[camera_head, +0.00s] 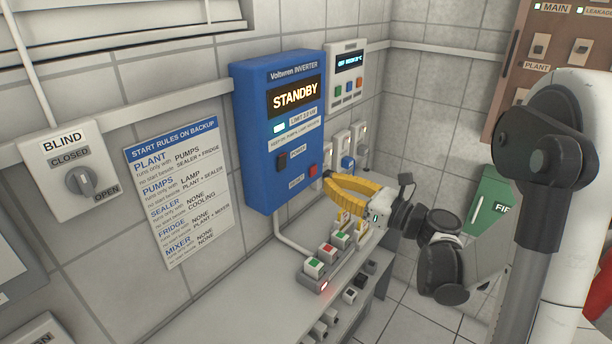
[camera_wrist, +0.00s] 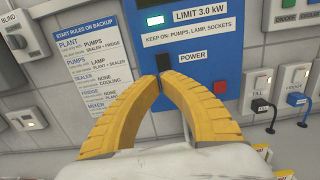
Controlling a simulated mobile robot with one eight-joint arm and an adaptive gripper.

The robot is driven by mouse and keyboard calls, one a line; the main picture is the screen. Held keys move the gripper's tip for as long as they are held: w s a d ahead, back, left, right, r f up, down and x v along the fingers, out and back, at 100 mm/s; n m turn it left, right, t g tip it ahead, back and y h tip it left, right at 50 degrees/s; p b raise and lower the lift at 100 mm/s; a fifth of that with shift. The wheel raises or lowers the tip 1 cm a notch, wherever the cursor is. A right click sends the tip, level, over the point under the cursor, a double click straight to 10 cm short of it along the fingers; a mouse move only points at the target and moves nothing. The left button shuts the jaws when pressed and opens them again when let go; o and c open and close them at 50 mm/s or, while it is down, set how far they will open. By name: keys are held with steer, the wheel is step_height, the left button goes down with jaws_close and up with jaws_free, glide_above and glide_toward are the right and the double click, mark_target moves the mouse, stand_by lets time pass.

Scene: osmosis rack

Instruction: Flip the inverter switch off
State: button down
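The blue inverter (camera_head: 250,130) hangs on the tiled wall, its display reading STANDBY. Its black POWER switch (camera_head: 281,161) sits on the lower front, left of a red RESET button (camera_head: 313,170). My gripper (camera_head: 327,183), with yellow fingers, is to the right of the inverter in the head view, with its tips toward the front panel. In the wrist view my gripper (camera_wrist: 162,77) has its fingertips together, with nothing seen held. The black switch (camera_wrist: 163,62) shows just above the tips, its lower part hidden behind them. I cannot tell whether they touch it.
A rules sign (camera_head: 180,195) and a BLIND knob (camera_head: 82,181) are left of the inverter. A white controller (camera_head: 347,75) and wall sockets are to its right. Below is a bench (camera_head: 235,300) with a button strip (camera_head: 328,262).

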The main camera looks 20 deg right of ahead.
mark_target(282, 162)
steer(key=shift+s+d+f+b, duration=0.1)
steer(key=shift+s+f+b, duration=0.05)
steer(key=shift+f+b, duration=0.85)
steer(key=shift+r, duration=0.1)
steer(key=b+x, duration=0.1)
steer(key=x, duration=0.3)
steer(key=b+x, duration=0.1)
steer(key=x, duration=0.3)
steer(key=b+x, duration=0.1)
steer(key=x, duration=0.4)
steer(key=shift+r, duration=0.25)
steer(key=shift+w+a+r, duration=0.1)
steer(key=shift+w+a, duration=0.15)
steer(key=shift+w, duration=0.1)
